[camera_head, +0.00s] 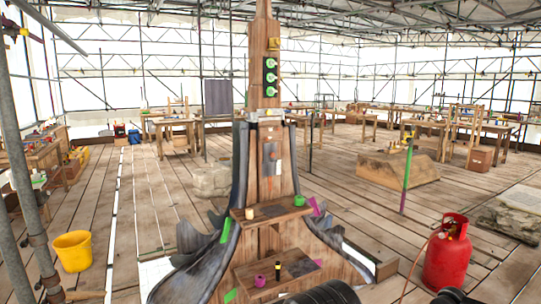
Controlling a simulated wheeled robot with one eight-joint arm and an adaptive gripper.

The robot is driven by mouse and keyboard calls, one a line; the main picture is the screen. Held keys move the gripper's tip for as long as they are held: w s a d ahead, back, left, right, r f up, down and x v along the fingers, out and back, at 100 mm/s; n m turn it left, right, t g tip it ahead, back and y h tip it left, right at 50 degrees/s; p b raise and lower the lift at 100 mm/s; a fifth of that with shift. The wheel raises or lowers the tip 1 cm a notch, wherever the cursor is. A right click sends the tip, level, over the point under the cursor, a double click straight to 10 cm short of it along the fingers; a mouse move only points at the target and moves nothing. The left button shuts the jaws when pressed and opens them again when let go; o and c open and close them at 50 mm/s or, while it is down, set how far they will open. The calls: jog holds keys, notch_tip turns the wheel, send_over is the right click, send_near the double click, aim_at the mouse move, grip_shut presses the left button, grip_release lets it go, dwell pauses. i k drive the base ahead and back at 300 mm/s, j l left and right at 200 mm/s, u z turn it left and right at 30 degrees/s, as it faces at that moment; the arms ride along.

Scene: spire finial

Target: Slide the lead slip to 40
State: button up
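The wooden spire finial (262,90) stands upright in the middle of the head view, with grey lead-like sheets flaring at its foot. A small grey and orange-brown upright piece (272,160) is on its front face, below a pale band (265,114). It may be the lead slip, but it is too small to be sure. No scale marks or number 40 can be read. Dark ribbed parts at the bottom edge seem to be my arm. My gripper's fingers are not in view.
A dark panel with several green round fittings (270,77) is higher on the spire. Steps at its foot carry a yellow-white cup (249,213) and a purple cup (260,281). A red gas cylinder (447,255) stands right, a yellow bucket (73,251) left. Floorboards between are largely clear.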

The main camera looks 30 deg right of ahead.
aim_at(269, 150)
jog(key=i+l+z, duration=0.15)
jog(key=i+l, duration=0.2)
jog(key=i+l+z, duration=0.15)
jog(key=i, duration=0.4)
jog(key=i+l+z, duration=0.15)
jog(key=i+l, duration=0.15)
jog(key=i, duration=0.2)
jog(key=i+l+z, duration=0.15)
jog(key=i, duration=0.35)
